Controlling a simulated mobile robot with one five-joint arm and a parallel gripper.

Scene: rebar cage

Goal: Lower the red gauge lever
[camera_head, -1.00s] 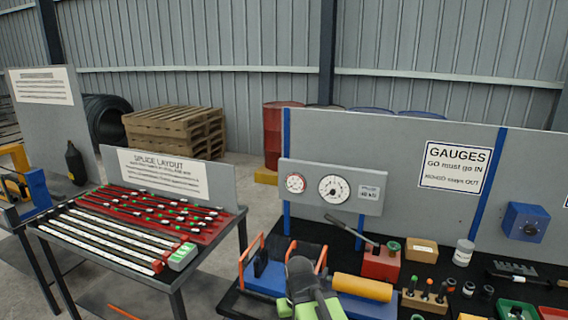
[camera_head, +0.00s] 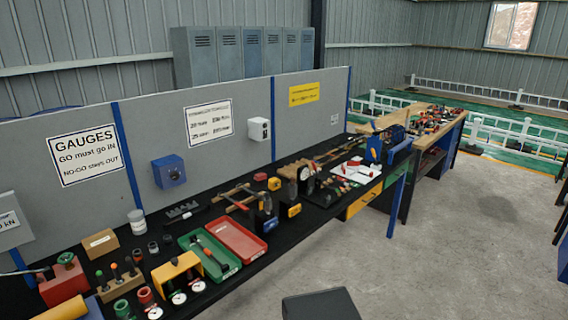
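A red block (camera_head: 62,282) with a green knob on top stands at the lower left of the bench. A thin grey lever (camera_head: 27,271) reaches out from its left side and runs to the picture's left edge, so its far end is cut off. Whether this is the red gauge lever I cannot tell. My gripper is not in view. A dark flat-topped shape at the bottom middle may be part of my body.
The long black bench (camera_head: 330,212) runs away to the right. A green tray (camera_head: 209,255), a red tray (camera_head: 236,240), a yellow block (camera_head: 178,272) with dials and a cardboard box (camera_head: 100,243) crowd it. The concrete floor (camera_head: 440,250) to the right is clear.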

